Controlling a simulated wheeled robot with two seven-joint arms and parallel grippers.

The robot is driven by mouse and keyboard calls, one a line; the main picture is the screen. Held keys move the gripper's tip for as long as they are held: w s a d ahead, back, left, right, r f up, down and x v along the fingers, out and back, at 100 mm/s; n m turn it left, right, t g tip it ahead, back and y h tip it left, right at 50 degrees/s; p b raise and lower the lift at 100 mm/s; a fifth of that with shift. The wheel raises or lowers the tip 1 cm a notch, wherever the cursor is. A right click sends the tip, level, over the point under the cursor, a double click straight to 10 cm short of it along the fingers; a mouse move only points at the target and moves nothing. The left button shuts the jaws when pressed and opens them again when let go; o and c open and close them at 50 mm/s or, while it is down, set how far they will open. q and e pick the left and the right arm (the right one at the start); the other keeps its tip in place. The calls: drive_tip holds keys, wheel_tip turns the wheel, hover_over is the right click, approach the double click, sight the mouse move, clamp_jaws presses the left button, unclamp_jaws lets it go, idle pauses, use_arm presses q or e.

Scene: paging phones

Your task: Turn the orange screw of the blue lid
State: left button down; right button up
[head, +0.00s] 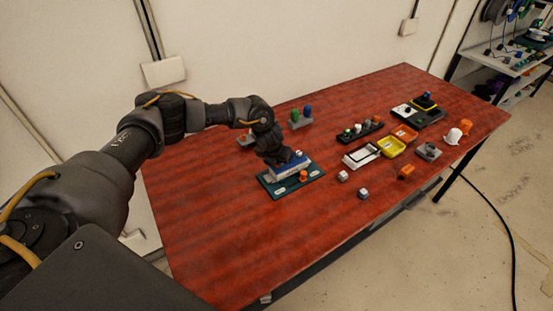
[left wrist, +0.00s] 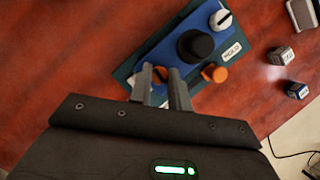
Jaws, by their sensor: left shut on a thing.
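The blue lid (head: 288,170) lies on a dark green base plate (head: 316,174); the lid also shows in the left wrist view (left wrist: 172,50). It carries a large black knob (left wrist: 195,45) and a white knob (left wrist: 221,20) with a dark mark. The orange screw (left wrist: 160,73) sits near the lid's near end, between the fingertips of my left gripper (left wrist: 161,84). The gripper is shut on it, and the fingers hide part of it. In the head view my left gripper (head: 284,160) is over the lid and hides the screw. My right gripper is not in view.
A second orange knob (left wrist: 214,73) stands beside the lid, near a HOLD label. Two small cubes (head: 342,176) (head: 363,193) lie to the right. A yellow tray (head: 391,147) and a white-framed box (head: 361,157) stand farther right. The table's left part is clear.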

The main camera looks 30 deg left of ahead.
use_arm(q)
drive_tip(key=shift+d+n, duration=0.1)
drive_tip(key=shift+n, duration=0.5)
drive_tip(key=shift+y+p, duration=0.3)
drive_tip(key=c, duration=1.3)
unclamp_jaws()
drive_tip(key=shift+f+n, duration=0.1)
drive_tip(key=shift+n, duration=0.2)
drive_tip(key=b+v, duration=0.1)
drive_tip(key=v, duration=1)
drive_tip(key=shift+w+b, duration=0.2)
drive_tip(key=shift+b, duration=0.15)
